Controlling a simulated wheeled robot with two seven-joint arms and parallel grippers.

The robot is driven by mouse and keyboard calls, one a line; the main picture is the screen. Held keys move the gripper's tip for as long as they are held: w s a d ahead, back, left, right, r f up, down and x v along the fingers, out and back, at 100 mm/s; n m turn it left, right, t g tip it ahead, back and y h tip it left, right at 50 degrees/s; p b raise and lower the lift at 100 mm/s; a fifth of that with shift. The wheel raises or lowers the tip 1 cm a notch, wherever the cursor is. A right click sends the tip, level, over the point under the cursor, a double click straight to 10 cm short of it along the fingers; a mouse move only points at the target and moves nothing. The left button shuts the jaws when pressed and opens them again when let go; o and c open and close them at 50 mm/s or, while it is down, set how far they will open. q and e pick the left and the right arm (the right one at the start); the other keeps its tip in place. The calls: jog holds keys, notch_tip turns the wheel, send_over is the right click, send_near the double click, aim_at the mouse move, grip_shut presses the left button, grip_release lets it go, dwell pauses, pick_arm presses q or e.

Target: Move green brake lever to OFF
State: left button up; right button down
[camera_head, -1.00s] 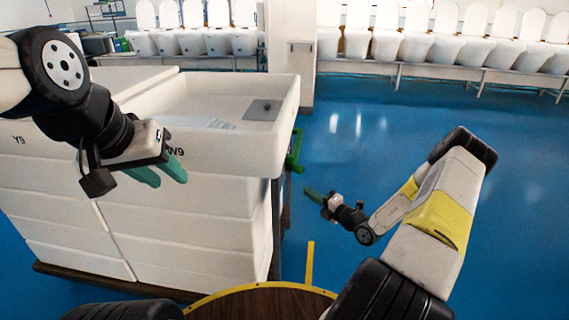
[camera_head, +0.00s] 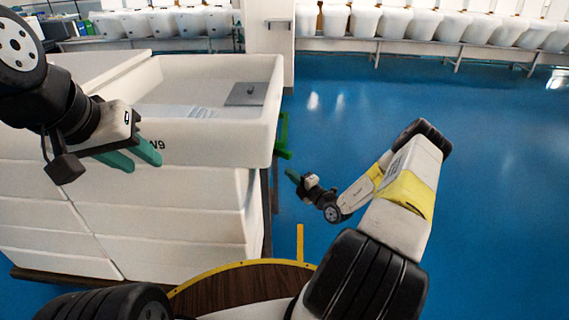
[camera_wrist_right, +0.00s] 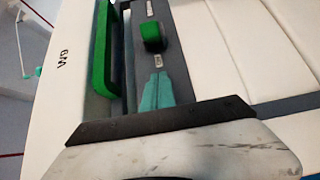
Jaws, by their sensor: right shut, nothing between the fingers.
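The green brake lever (camera_wrist_right: 153,36) is a short green knob on a dark grey panel in the right wrist view. A small pale label sits at each end of it, too small to read. My right gripper (camera_wrist_right: 158,82) is shut and empty, its teal fingertips just below the knob and its lower label. Contact cannot be told. In the head view my right gripper (camera_head: 293,175) is beside the cart's right side, near green parts (camera_head: 282,136); the knob cannot be picked out there. My left gripper (camera_head: 138,157) is open and empty in front of the white stack.
A long green bar (camera_wrist_right: 103,50) runs beside the knob, left of it. The white tub stack (camera_head: 200,178) on the cart fills the left. Blue floor (camera_head: 400,110) is free to the right.

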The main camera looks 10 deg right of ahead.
aim_at(282, 153)
jog(key=w, duration=0.7)
jog(key=shift+w+d, duration=0.3)
jog(key=shift+d, duration=0.1)
jog(key=shift+d, duration=0.15)
